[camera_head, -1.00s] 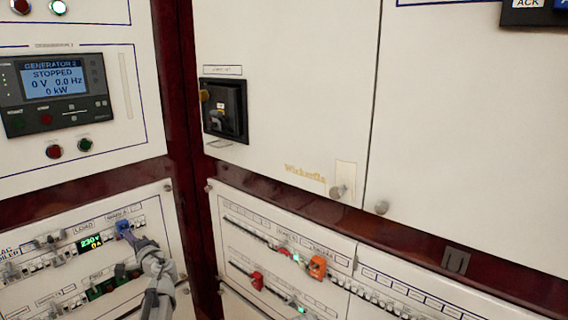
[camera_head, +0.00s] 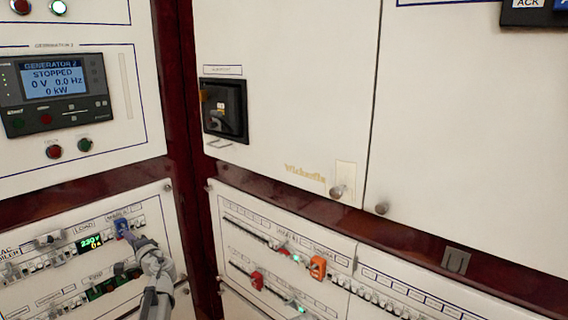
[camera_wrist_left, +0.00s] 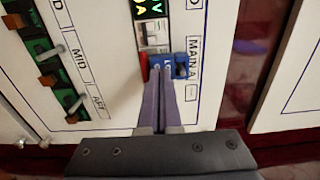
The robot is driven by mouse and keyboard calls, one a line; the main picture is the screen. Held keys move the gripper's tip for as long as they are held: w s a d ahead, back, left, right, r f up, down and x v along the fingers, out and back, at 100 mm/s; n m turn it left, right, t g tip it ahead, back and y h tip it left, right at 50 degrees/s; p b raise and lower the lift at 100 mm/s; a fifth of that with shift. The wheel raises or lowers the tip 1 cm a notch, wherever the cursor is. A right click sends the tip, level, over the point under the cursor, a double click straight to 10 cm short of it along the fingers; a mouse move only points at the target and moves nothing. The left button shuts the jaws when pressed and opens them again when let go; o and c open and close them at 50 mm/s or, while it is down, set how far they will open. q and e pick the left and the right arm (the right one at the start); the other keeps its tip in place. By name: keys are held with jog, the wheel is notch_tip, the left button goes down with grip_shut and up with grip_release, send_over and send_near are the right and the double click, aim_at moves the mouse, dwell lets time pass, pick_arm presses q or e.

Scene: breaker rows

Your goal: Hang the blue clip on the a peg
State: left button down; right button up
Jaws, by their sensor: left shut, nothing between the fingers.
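The blue clip (camera_head: 121,226) sits on the breaker row of the lower left panel, under the label MAIN A. It also shows in the left wrist view (camera_wrist_left: 181,66), beside a red part. My left gripper (camera_head: 131,238) is shut and empty, with its fingertips right at the clip. In the left wrist view the closed fingertips (camera_wrist_left: 160,72) reach the clip's edge; whether they touch it I cannot tell. I cannot make out a peg marked A. My right gripper is not in view.
A green-lit 230 V meter (camera_head: 90,242) is left of the clip. An orange clip (camera_head: 318,267) and a red clip (camera_head: 257,280) are on the right lower panel. A small grey bracket (camera_head: 456,260) is on the dark red rail. The upper cabinet doors are closed.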

pick_arm(q)
jog(key=v, duration=1.3)
dwell(0.4)
jog(key=shift+s, duration=0.1)
dwell(0.5)
jog(key=s+d+f+n+g+h, duration=0.2)
jog(key=s+d+f+g+h, duration=0.15)
jog(key=d+f, duration=0.4)
jog(key=s+d+f+n+g+h, duration=0.3)
jog(key=s+d+f, duration=0.2)
jog(key=d+f, duration=0.25)
jog(key=s+d+f+m+g+h, duration=0.1)
jog(key=s+d+f+g+h, duration=0.2)
jog(key=s+d, duration=0.45)
jog(key=s+d+f+g+h, duration=0.3)
jog(key=s+d+f, duration=0.1)
jog(key=s+d, duration=0.4)
notch_tip(320, 180, up, 38)
jog(key=w+d+p, duration=0.1)
jog(key=p, duration=3.6)
jog(key=shift+w+t+p, duration=0.25)
jog(key=shift+t+p, duration=0.05)
jog(key=shift+t, duration=0.05)
